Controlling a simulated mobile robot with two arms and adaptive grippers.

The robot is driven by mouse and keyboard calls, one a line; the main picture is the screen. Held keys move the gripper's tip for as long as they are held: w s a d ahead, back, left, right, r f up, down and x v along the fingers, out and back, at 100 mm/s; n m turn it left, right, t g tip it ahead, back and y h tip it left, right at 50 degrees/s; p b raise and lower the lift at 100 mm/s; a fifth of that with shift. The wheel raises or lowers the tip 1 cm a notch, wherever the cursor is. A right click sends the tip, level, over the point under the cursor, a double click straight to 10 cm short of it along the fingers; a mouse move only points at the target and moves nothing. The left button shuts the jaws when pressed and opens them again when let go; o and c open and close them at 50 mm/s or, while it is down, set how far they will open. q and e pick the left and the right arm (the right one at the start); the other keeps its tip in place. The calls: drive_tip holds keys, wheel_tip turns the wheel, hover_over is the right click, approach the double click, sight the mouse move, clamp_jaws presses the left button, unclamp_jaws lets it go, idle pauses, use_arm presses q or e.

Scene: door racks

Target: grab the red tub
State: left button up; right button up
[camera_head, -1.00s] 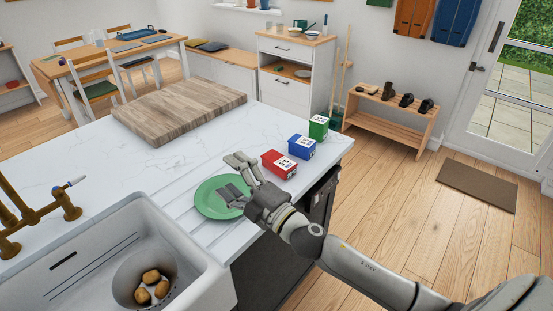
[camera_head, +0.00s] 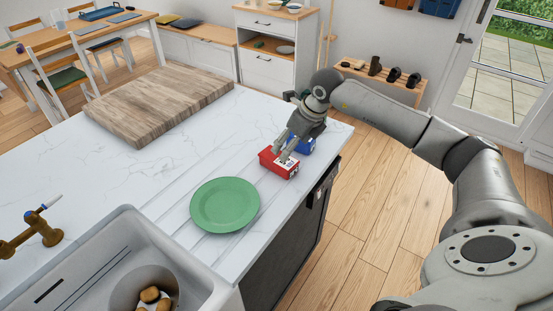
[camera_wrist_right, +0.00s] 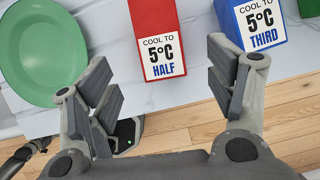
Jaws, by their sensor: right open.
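The red tub (camera_head: 270,164) sits on the white worktop near its right edge, in front of the blue tub (camera_head: 307,147). My right gripper (camera_head: 287,152) reaches down over the red tub from behind and partly covers it. In the right wrist view the red tub (camera_wrist_right: 153,15) has a white label reading "COOL TO 5°C HALF" and shows ahead of the open, empty fingers (camera_wrist_right: 160,62), in the gap between them. I cannot tell whether they touch it. The blue tub (camera_wrist_right: 228,8) is beside the right finger. My left gripper is not in view.
A green plate (camera_head: 225,205) lies on the worktop left of the red tub. A wooden board (camera_head: 160,105) lies further back. The sink (camera_head: 100,265) is at the front left. My right arm hides the area behind the blue tub.

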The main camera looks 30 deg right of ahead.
sight(287, 162)
drive_tip(key=x, duration=0.3)
drive_tip(key=shift+w+a+f+p, duration=0.1)
drive_tip(key=shift+a+f+p, duration=0.1)
drive_tip(key=shift+p, duration=0.2)
drive_tip(key=shift+w+f+p, duration=0.3)
drive_tip(key=shift+f+p, duration=0.1)
drive_tip(key=shift+f, duration=0.05)
drive_tip(key=p+x, duration=0.2)
drive_tip(key=x, duration=0.2)
drive_tip(key=shift+w+a, duration=0.1)
drive_tip(key=shift+w, duration=0.15)
drive_tip(key=shift+w+f, duration=0.1)
drive_tip(key=shift+f, duration=0.1)
drive_tip(key=shift+c, duration=0.4)
drive_tip(key=shift+r, duration=0.1)
drive_tip(key=c, duration=1.2)
